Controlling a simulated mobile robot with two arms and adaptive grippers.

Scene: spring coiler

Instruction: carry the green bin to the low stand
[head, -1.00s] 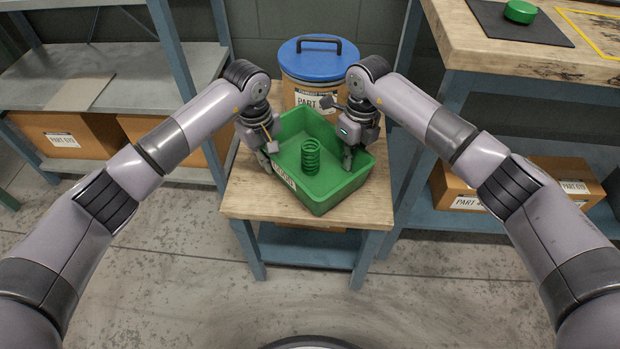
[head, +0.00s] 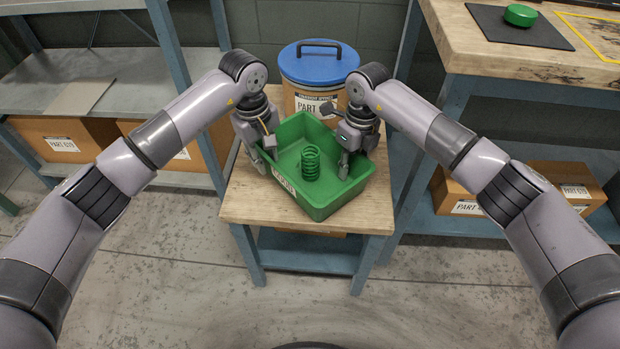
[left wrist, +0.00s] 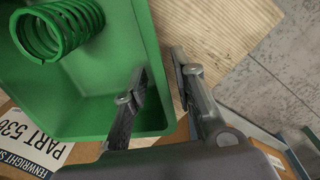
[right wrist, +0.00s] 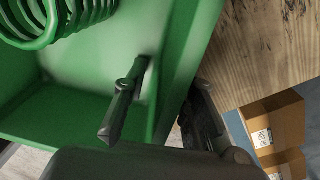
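The green bin (head: 333,202) sits on the wooden top of a low blue-framed stand (head: 245,207). A green coil spring (head: 311,164) stands upright inside the bin. My left gripper (head: 261,155) is at the bin's left wall. In the left wrist view its fingers (left wrist: 165,90) are apart, one inside the bin and one outside. My right gripper (head: 357,160) is at the bin's right wall. In the right wrist view its fingers (right wrist: 165,105) are also apart on either side of the wall. The bin's underside is hidden.
Grey shelves (head: 130,80) with cardboard boxes are at left. The floor in front is clear.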

